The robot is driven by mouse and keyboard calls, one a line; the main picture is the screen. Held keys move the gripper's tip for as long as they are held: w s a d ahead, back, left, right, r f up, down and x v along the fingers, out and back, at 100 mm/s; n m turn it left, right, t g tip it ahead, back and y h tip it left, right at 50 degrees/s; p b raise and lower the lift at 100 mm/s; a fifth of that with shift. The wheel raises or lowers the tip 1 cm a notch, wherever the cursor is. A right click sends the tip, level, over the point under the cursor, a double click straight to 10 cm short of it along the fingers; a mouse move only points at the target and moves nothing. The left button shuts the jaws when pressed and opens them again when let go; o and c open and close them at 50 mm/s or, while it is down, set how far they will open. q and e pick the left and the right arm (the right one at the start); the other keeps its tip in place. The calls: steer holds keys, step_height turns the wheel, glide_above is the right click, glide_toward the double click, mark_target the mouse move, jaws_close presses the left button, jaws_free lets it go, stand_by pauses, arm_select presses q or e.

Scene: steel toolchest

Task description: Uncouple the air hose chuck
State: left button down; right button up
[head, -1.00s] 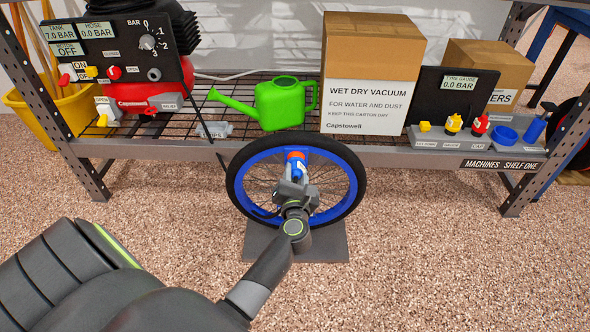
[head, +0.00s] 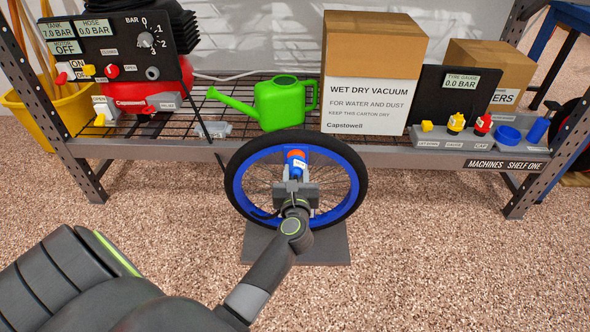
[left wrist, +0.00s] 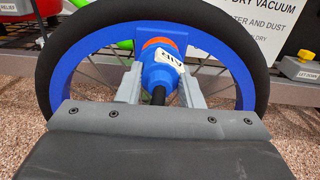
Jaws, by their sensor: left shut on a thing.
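The air hose chuck (head: 297,164) is blue with an orange ring at its top, and stands inside the upper part of the blue-rimmed wheel (head: 361,183). My left gripper (head: 296,172) is shut on the chuck from the front. In the left wrist view the two grey fingers flank the chuck's blue body (left wrist: 157,74), which bears a white label. A black hose (left wrist: 159,96) leaves its lower end between the fingers. Whether the chuck still joins the valve is hidden behind the orange ring. My right gripper is not in view.
The wheel stands on a grey base plate (head: 330,250) before the shelf (head: 400,155). The shelf holds a compressor panel (head: 115,55), a green watering can (head: 283,104), a vacuum carton (head: 365,95) and a tyre gauge panel (head: 440,95). The floor in front is clear.

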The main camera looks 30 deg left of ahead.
arm_select(q)
steer(key=shift+s+d, duration=0.4)
steer(key=shift+s, duration=0.2)
stand_by(0.8)
steer(key=shift+p+v, duration=0.3)
steer(key=shift+v, duration=0.95)
steer(key=shift+x, duration=2.1)
steer(key=c, duration=0.9)
jaws_free()
steer(key=v, duration=0.9)
